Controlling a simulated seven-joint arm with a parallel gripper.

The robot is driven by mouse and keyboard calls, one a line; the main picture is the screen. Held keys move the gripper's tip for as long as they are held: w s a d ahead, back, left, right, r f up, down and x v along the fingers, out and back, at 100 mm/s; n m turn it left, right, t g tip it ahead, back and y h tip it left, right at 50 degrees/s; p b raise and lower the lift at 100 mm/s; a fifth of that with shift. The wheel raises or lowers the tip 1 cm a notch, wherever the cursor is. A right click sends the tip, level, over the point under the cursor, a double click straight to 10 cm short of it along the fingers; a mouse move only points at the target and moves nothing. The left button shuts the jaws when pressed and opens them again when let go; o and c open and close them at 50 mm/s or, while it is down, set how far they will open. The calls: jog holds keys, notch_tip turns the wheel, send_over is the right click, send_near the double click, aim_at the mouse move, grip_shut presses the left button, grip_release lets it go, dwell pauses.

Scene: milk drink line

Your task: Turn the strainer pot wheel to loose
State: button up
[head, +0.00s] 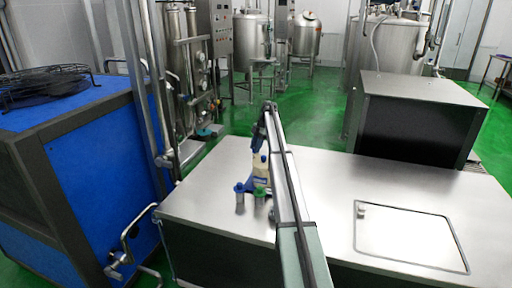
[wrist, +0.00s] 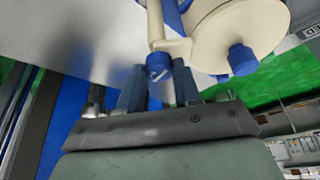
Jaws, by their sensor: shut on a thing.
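In the wrist view a cream disc (wrist: 240,35) with a blue knob (wrist: 242,60) stands at the upper right, beside a cream upright with a blue end (wrist: 158,68). I take this cream and blue part to be the strainer pot wheel. My gripper (wrist: 158,78) has its two fingers on either side of the blue end and is shut on it; the exact contact is partly hidden. In the head view the cream and blue device (head: 261,163) stands on the steel table, partly covered by my arm. The fingers cannot be made out there.
Two small blue-grey upright pieces (head: 239,197) stand at the device's near side. The steel table top (head: 325,180) is clear to the right, with a square hatch (head: 405,235). A blue cabinet (head: 100,160) and pipes stand left, and a dark box (head: 420,120) behind right.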

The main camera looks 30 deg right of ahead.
jog(key=n+g, duration=0.1)
jog(key=n, duration=0.3)
jog(key=shift+w+n+g+h, duration=0.15)
jog(key=shift+n+g+h, duration=0.15)
jog(key=shift+g+h, duration=0.1)
dwell(0.4)
jog(key=o, duration=1.1)
jog(key=shift+c, duration=0.2)
jog(key=shift+r, duration=0.1)
jog(key=v, duration=0.7)
jog(key=shift+r, duration=0.15)
